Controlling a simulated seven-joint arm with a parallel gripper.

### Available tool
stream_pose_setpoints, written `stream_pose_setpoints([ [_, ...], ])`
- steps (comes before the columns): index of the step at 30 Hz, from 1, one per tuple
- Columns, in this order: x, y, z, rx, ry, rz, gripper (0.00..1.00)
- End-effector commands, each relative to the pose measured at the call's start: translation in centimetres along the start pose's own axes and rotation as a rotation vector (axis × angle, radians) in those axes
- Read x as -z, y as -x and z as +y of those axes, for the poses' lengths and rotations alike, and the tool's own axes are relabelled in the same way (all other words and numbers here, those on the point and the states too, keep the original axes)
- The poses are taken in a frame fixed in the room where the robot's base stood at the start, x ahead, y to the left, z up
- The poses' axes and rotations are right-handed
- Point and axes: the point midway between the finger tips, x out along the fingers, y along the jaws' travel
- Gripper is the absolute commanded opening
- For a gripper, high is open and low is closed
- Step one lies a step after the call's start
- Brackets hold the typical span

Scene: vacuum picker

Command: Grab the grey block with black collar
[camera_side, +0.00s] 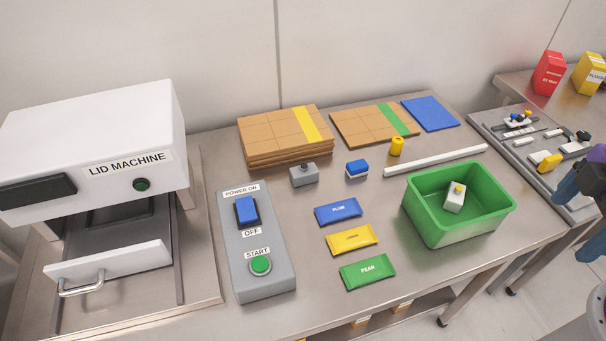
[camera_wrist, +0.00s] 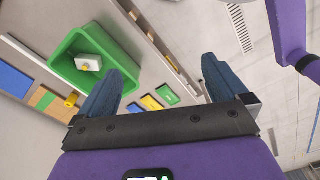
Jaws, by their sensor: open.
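The grey block (camera_side: 303,175) stands upright on the metal table in the side view, between the switch panel and the blue-and-white block. It has a small knob on top; a dark band at the knob's foot is too small to make out clearly. I cannot make this block out in the wrist view. My gripper (camera_wrist: 161,70) is open and empty, its two blue fingers apart in the wrist view. In the side view it shows only partly at the right edge, far to the right of the grey block and beyond the green bin.
A green bin (camera_side: 457,233) holds a white block with a yellow knob (camera_side: 455,197). A blue-and-white block (camera_side: 357,168), yellow cylinder (camera_side: 397,147), white bar (camera_side: 436,161) and coloured packets (camera_side: 352,239) lie nearby. The switch panel (camera_side: 275,284) stands left of the packets.

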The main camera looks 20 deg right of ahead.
Motion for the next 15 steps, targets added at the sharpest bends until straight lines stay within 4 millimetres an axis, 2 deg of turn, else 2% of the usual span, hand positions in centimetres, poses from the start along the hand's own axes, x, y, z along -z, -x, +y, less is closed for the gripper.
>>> stream_pose_setpoints([
  [10, 0.2, -0.1, 0.3, -0.012, 0.012, -0.010, 1.00],
  [15, 2.1, -1.1, 2.9, -0.129, 0.130, -0.098, 1.00],
])
